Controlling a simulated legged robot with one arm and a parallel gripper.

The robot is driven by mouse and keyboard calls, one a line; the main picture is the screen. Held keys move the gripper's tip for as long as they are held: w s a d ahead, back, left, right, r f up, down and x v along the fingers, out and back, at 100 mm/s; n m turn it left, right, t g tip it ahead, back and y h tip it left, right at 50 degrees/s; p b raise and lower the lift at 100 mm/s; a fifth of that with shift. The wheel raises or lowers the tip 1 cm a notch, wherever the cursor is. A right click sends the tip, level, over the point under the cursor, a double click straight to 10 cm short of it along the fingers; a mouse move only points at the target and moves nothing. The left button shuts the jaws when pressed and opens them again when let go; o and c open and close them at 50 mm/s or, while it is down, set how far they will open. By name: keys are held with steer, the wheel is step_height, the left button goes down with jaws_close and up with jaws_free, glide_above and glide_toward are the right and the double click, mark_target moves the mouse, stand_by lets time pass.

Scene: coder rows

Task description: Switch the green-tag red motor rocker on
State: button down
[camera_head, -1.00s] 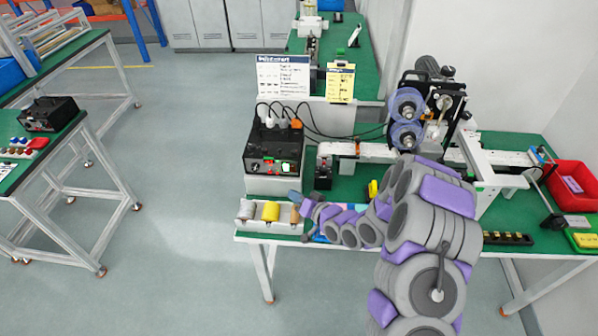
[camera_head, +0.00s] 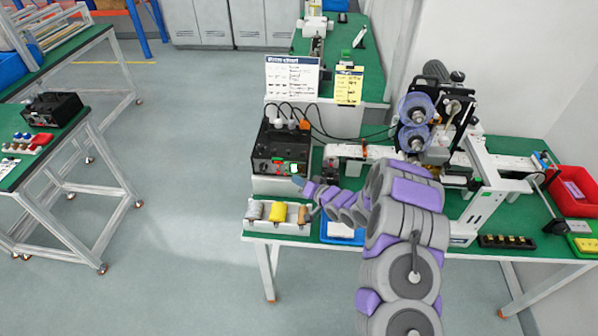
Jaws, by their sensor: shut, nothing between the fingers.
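The black control box (camera_head: 281,143) stands on a light base at the left end of the green workbench. Its front panel has small red marks, and a small green and white patch (camera_head: 294,168) shows at its lower right. The rocker itself is too small to make out, and so is its position. My gripper (camera_head: 298,181) is at the end of my purple and grey arm, just in front of the panel's lower right corner. It looks shut and empty. I cannot tell whether it touches the panel.
A white tray with spools (camera_head: 277,226) sits on the bench's front left edge, below my gripper. A blue tray (camera_head: 326,236) is partly behind my arm. Cables rise from the box top. A machine with blue rollers (camera_head: 416,122) stands to the right.

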steer(key=shift+w+d+r, duration=0.15)
steer(key=shift+d, duration=0.6)
stand_by(1.3)
steer(key=shift+w, duration=0.1)
steer(key=shift+w+a+p, duration=0.2)
steer(key=shift+a+p, duration=0.1)
steer(key=shift+a, duration=0.1)
steer(key=shift+w+d, duration=0.1)
steer(key=shift+d, duration=0.15)
